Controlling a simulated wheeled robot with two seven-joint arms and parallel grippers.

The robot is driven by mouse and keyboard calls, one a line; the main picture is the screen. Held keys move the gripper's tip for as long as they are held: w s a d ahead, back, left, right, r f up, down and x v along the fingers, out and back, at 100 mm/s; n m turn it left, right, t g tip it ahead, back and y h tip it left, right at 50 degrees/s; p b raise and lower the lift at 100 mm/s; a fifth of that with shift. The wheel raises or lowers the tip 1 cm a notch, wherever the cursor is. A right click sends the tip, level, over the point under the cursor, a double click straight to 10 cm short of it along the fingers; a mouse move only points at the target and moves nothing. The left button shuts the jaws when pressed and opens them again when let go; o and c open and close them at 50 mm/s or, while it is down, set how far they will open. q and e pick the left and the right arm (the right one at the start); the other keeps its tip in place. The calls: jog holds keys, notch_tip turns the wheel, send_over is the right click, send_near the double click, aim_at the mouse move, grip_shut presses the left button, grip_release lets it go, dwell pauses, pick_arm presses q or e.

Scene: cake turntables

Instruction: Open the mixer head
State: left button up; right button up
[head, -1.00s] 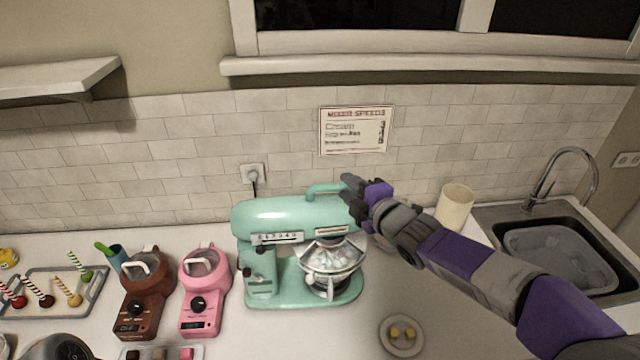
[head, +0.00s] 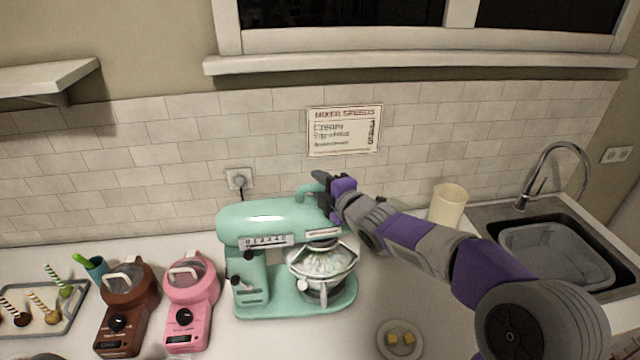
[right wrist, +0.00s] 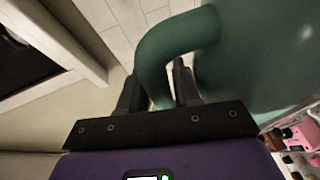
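The mint-green stand mixer (head: 262,222) stands on the counter against the tiled wall. Its head is down, roughly level over the metal bowl (head: 322,270). A curved green handle (head: 304,192) rises from the top of the head at its right end. My right gripper (head: 322,184) is at this handle, reached from the right. In the right wrist view, the handle (right wrist: 165,55) passes between the two fingers (right wrist: 158,88), which sit close against its sides and look shut on it. The fingertips are partly hidden by the handle. My left gripper is not in view.
Brown (head: 128,300) and pink (head: 190,300) small machines stand left of the mixer. A small plate (head: 400,326) with yellow pieces lies front right. A cream cylinder (head: 448,204) and the sink (head: 556,250) are at right. A sign (head: 344,130) hangs above.

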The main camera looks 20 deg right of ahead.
jog(key=shift+w, duration=0.2)
jog(key=shift+c, duration=0.4)
grip_shut()
